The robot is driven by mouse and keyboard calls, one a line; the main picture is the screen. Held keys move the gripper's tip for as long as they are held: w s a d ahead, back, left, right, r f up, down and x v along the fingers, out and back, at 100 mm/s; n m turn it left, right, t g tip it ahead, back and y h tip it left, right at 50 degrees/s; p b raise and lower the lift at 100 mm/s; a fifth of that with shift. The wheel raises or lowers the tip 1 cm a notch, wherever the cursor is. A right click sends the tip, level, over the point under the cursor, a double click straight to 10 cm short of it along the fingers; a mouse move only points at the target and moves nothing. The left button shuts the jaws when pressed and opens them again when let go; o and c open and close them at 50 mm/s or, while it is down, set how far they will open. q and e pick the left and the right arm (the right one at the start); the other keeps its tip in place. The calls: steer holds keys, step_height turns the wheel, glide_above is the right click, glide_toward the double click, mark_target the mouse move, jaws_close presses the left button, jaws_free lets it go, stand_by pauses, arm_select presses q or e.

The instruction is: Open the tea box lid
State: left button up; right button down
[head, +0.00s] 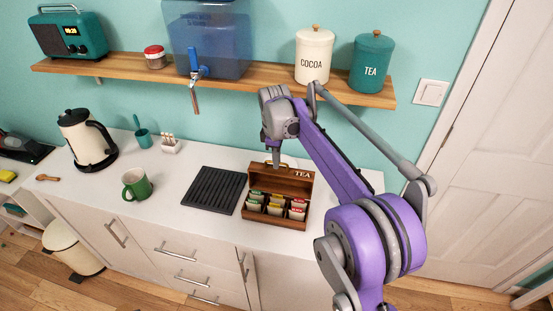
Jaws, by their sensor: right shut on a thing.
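The wooden tea box (274,220) stands on the white counter with its lid (286,182) raised at the back, roughly upright. The word TEA shows near the top of the lid. Rows of tea packets (275,205) with coloured labels show in the open box. My right gripper (274,163) points down at the top edge of the lid and is shut on it. Its fingertips are small and partly hidden at the lid edge. My left gripper is not in view.
A black ribbed mat (214,190) lies left of the box, with a green mug (136,184) and kettle (88,140) further left. A wooden shelf (270,77) with a water dispenser (208,40) and canisters (314,55) hangs above.

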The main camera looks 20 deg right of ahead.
mark_target(276, 173)
steer(key=c, duration=1)
jaws_free()
steer(key=shift+r, duration=0.1)
steer(key=r, duration=0.7)
steer(key=s+r+p, duration=0.1)
steer(key=r, duration=0.2)
steer(key=shift+a+r, duration=0.3)
